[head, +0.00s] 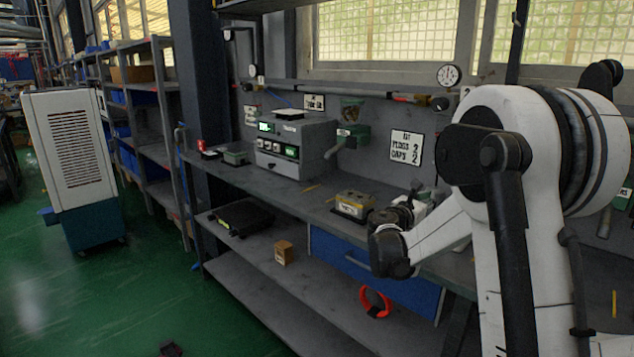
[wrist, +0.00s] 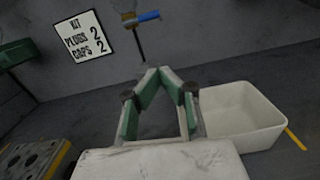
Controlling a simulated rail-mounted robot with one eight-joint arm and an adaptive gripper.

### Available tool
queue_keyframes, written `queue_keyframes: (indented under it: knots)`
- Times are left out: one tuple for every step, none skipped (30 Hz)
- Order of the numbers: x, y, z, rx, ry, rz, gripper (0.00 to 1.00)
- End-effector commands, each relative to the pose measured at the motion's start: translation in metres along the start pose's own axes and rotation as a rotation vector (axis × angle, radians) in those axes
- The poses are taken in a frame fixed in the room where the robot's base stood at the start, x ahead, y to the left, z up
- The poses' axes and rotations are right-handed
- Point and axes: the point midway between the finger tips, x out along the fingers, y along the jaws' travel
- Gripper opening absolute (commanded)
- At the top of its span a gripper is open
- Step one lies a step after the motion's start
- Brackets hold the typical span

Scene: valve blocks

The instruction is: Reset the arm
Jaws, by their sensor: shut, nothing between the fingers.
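My gripper (wrist: 161,72) shows in the wrist view with its green-lined fingers closed at the tips and nothing between them. In the head view my white and black arm stands at the right, and its wrist hangs over the bench, hiding most of the gripper. A valve block (head: 354,205) with a yellowish top sits on the bench just left of my wrist. A metal block with holes and a yellow edge (wrist: 32,158) shows at the lower left of the wrist view. A white open bin (wrist: 268,133) stands right of my fingers and looks empty.
A grey machine (head: 292,148) stands on the workbench (head: 318,188) by the wall. A sign (head: 406,147) reads plugs 2, caps 2. A blue-handled valve (wrist: 148,16) is on the wall ahead. The lower shelf holds a black case (head: 243,217), small box (head: 284,252) and orange-red ring (head: 363,300).

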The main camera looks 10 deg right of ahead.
Motion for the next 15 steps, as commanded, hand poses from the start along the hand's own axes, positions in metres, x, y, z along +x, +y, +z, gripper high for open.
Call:
queue_keyframes:
  knots:
    - [-0.002,-0.002,0.003,0.017,0.009,-0.001,0.00]
    - [-0.004,-0.003,0.005,0.034,0.017,-0.002,0.00]
    - [-0.008,-0.005,0.008,0.066,0.031,-0.004,0.00]
    - [-0.011,-0.008,0.011,0.095,0.045,-0.007,0.00]
    - [-0.016,-0.011,0.015,0.130,0.062,-0.010,0.00]
    - [-0.022,-0.015,0.019,0.182,0.087,-0.016,0.00]
    - [-0.027,-0.018,0.023,0.225,0.107,-0.021,0.00]
    - [-0.033,-0.022,0.026,0.269,0.128,-0.027,0.00]
    - [-0.041,-0.027,0.030,0.331,0.158,-0.036,0.00]
    - [-0.047,-0.031,0.033,0.377,0.180,-0.044,0.00]
    - [-0.054,-0.035,0.036,0.422,0.201,-0.052,0.00]
    - [-0.063,-0.040,0.039,0.483,0.230,-0.064,0.00]
    - [-0.069,-0.043,0.041,0.528,0.252,-0.074,0.00]
    - [-0.077,-0.047,0.043,0.573,0.274,-0.084,0.00]
    - [-0.086,-0.052,0.045,0.632,0.302,-0.099,0.00]
